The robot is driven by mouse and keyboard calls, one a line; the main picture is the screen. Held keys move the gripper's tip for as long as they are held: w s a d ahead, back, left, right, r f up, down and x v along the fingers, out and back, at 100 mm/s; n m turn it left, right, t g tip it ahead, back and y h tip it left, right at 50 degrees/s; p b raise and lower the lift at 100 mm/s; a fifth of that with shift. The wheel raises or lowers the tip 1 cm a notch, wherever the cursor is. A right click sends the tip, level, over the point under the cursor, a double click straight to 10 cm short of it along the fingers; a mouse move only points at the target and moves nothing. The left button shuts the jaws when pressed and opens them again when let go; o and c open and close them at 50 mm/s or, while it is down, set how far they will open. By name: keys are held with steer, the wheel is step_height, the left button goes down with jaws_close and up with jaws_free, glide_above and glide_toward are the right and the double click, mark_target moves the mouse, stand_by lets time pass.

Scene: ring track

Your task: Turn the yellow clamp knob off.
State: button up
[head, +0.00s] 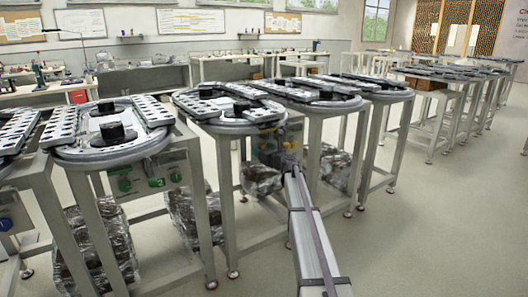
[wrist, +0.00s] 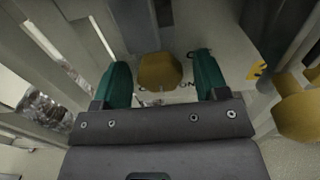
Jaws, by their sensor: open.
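In the wrist view a yellow knob (wrist: 160,72) sits on a pale panel with dark lettering, part of it reading "ON". My gripper (wrist: 160,66) is open, with one teal finger on each side of the knob and a visible gap on both sides. A second yellow knob-like part (wrist: 302,112) shows at the right edge, outside the right finger. In the head view my gripper (head: 287,150) is at the front of a ring-track table, beside a small panel with yellow parts. The arm hides some of that panel, and the knob's turn position cannot be told.
Ring-track tables (head: 110,152) stand in a row, with metal legs around my arm. A neighbouring table has a panel with green knobs (head: 124,184). Wrapped dark bundles (head: 262,180) lie under the tables. The floor (head: 430,230) at the right is clear.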

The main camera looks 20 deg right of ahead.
steer(key=shift+c, duration=0.2)
steer(key=c, duration=0.9)
steer(key=n, duration=0.4)
steer(key=shift+n, duration=0.3)
steer(key=n, duration=0.4)
steer(key=shift+n, duration=0.3)
steer(key=n, duration=0.4)
steer(key=shift+n, duration=2.3)
